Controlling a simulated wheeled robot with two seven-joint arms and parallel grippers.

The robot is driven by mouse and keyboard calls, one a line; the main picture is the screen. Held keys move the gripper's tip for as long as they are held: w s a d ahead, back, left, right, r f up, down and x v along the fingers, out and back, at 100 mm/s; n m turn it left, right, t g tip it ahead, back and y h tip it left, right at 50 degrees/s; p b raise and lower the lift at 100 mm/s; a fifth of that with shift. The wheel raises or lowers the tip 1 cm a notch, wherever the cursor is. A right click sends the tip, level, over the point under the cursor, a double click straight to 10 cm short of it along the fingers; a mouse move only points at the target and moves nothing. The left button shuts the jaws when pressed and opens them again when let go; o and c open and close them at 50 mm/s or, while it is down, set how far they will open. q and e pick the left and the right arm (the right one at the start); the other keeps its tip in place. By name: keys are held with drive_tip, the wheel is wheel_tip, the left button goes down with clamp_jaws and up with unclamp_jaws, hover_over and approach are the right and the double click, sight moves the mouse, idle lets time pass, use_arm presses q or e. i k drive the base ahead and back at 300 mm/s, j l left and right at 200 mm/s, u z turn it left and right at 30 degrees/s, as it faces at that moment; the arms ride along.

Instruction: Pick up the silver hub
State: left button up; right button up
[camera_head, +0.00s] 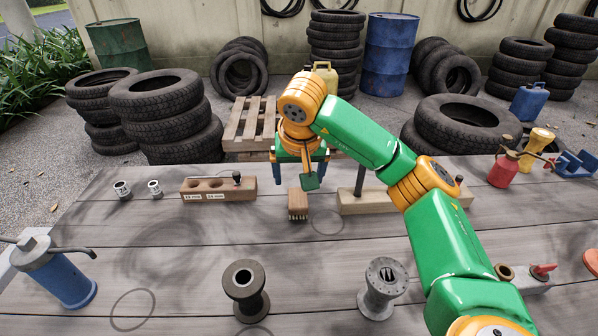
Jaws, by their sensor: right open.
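The silver hub (383,288) stands upright on the grey plank table, front and right of centre. It is a spool shape with flanges and a slotted, holed top face. My right gripper (300,178) is at the back middle of the table, well behind and left of the silver hub. Its blue fingers are spread apart, with nothing visibly held between them. A wooden brush (298,205) lies just in front of and below it. My left gripper is out of view.
A dark hub (246,290) stands left of the silver one. A wooden socket block (218,189) and a wooden base with a post (360,199) flank the brush. A blue pump (62,276) stands left, a red oil can (503,169) right. The table between the hubs is clear.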

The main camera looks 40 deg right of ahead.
sight(387, 279)
drive_tip(key=k, duration=1.5)
